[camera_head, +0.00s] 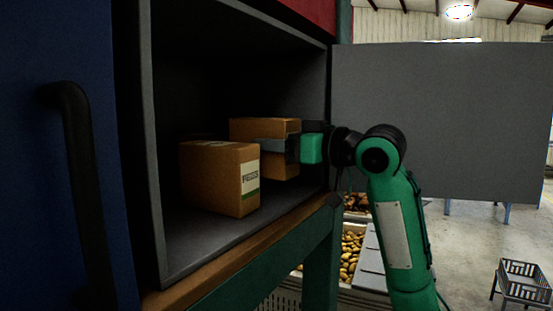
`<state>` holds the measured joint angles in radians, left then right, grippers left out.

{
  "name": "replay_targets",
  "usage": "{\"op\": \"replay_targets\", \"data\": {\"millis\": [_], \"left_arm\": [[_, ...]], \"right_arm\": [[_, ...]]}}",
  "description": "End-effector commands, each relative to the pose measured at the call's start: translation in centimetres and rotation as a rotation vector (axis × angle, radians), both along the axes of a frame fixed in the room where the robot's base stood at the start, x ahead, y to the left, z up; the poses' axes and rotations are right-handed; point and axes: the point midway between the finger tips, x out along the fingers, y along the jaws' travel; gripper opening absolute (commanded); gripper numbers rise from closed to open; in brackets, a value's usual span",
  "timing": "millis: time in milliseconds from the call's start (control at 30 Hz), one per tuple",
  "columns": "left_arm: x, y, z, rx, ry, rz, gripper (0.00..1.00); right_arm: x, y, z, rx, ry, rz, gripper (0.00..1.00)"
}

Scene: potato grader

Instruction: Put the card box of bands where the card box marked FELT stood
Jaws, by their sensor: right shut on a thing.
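Two brown card boxes are inside an open dark cabinet. The nearer card box (218,177) stands upright on the cabinet floor at the front left. Its white and green label carries a word too small to read surely. The farther card box (258,128) is behind it and to the right, partly hidden by the nearer box and my gripper. No label shows on it, so I cannot tell which box holds the bands. My right gripper (274,146) reaches in from the right and is shut on the farther box. My left gripper is out of view.
The cabinet floor (190,240) is bare in front of the nearer box. A grey door (440,115) stands open at the right. A wooden front edge (240,251) borders the opening. Potatoes (350,252) lie below, and a dark crate (522,283) stands on the floor.

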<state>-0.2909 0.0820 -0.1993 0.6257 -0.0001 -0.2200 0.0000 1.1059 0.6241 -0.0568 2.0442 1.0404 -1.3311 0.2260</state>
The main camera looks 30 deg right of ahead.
Motion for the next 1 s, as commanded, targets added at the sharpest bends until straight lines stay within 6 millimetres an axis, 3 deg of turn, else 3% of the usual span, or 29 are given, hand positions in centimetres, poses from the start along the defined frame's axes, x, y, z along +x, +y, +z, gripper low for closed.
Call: {"op": "replay_targets", "data": {"millis": [400, 833, 867, 967, 1000], "left_arm": [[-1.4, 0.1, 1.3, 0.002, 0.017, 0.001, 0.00], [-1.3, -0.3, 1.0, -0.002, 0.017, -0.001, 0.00], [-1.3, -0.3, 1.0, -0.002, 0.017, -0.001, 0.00], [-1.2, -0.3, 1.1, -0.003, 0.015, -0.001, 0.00], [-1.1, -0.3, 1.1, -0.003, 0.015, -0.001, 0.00]], "right_arm": [[0.0, 0.0, -3.3, 0.001, 0.002, 0.001, 0.25], [0.0, 0.0, -3.9, 0.000, -0.001, 0.000, 0.25], [0.0, 0.0, -4.0, 0.000, 0.000, 0.000, 0.56], [0.0, 0.0, -3.9, 0.000, 0.000, 0.000, 0.76], [0.0, 0.0, -3.9, 0.000, 0.000, 0.000, 0.76]]}}
